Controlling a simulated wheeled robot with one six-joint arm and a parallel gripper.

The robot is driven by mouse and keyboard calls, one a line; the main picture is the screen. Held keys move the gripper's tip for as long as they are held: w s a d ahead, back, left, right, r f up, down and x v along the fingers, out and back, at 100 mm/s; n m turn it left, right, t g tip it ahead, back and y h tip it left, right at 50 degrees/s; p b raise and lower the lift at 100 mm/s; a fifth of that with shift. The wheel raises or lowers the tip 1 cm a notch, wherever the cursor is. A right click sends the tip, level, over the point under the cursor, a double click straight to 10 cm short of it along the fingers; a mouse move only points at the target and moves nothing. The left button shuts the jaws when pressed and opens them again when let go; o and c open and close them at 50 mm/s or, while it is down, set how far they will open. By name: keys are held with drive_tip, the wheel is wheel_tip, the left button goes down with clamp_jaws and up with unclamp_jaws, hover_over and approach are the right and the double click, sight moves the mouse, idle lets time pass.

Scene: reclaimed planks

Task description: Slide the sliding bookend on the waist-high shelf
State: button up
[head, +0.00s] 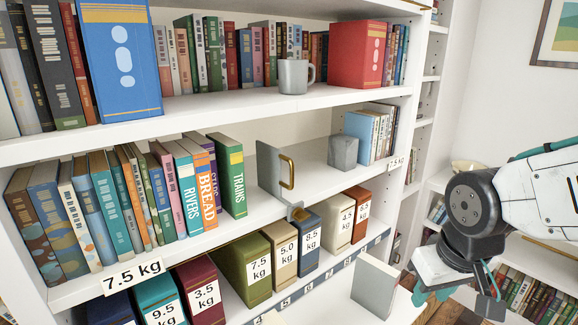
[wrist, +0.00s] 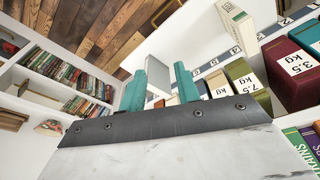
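The sliding bookend (head: 269,167) is a grey upright plate with a brass handle (head: 288,171). It stands on the middle, waist-high shelf (head: 312,178) in the head view, right of the green TRAINS book, with a gap between them. A small brass and grey fitting (head: 298,213) sits at the shelf's front edge below it. My gripper (head: 472,291) is at the lower right, in front of the shelves and well away from the bookend. In the wrist view its two teal fingers (wrist: 159,88) are apart with nothing held. The bookend is not clearly visible in the wrist view.
A row of books (head: 130,205) fills the middle shelf's left; a grey cube (head: 343,151) and more books stand at its right. A mug (head: 294,76) is on the shelf above. Weight-labelled binders (head: 245,270) stand below.

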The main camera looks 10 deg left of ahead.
drive_tip(key=w+a+f+n+t+y, duration=0.2)
drive_tip(key=w+a+t, duration=0.1)
drive_tip(key=w+a, duration=0.55)
drive_tip(key=n+t+y, duration=0.2)
drive_tip(key=t+y, duration=0.6)
drive_tip(key=t, duration=0.1)
approach(293, 167)
drive_tip(key=x, duration=0.4)
drive_tip(key=shift+w+a, duration=0.15)
drive_tip(key=shift+w, duration=0.25)
drive_tip(key=x, duration=0.7)
drive_tip(key=shift+w+a, duration=0.15)
drive_tip(key=shift+a, duration=0.15)
clamp_jaws()
